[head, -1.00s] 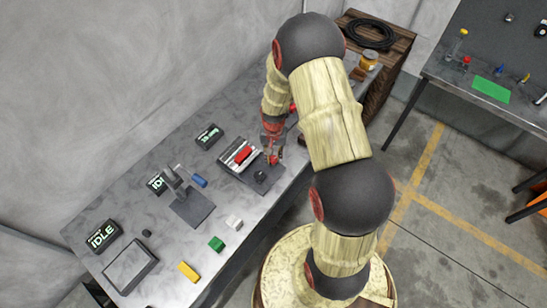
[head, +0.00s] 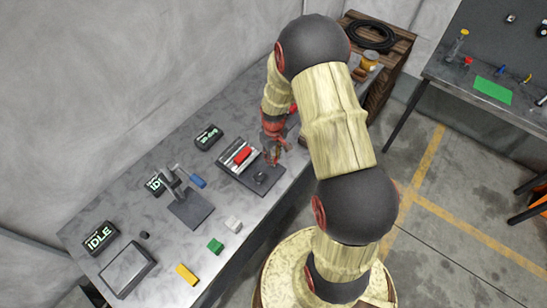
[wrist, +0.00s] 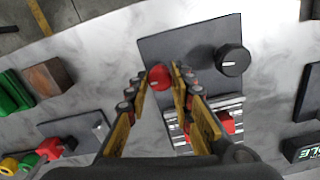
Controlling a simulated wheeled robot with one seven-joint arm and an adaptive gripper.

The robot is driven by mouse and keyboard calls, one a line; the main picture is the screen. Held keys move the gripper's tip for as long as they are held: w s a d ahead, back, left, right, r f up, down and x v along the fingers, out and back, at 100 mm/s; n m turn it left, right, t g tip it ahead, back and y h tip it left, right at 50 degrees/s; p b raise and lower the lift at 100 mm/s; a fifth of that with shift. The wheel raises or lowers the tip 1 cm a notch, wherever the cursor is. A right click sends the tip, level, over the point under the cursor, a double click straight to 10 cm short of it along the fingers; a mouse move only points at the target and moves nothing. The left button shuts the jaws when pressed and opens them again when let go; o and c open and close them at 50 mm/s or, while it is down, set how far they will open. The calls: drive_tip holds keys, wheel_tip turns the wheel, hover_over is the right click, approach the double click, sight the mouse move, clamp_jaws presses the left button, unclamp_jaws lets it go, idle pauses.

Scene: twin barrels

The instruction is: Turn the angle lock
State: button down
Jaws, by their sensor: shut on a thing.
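The fixture is a dark plate (wrist: 190,42) with two round knobs. A red knob (wrist: 160,77) with a small pale mark lies between my fingertips in the wrist view. My gripper (wrist: 160,74) is shut on this red knob. A black knob (wrist: 232,60) with a white line stands on the plate to its right, apart from my fingers; it also shows in the head view (head: 261,178). I see no readable label telling which knob is the angle lock. In the head view my gripper (head: 272,158) reaches down at the fixture's right end and hides the red knob.
A red block (head: 242,155) sits among silver bars on the fixture. A display (head: 208,137) stands behind it.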

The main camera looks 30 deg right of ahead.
drive_tip(key=shift+n, duration=0.5)
drive_tip(key=c, duration=1.5)
unclamp_jaws()
drive_tip(key=shift+c, duration=0.2)
drive_tip(key=shift+r, duration=0.15)
wheel_tip(320, 180, up, 12)
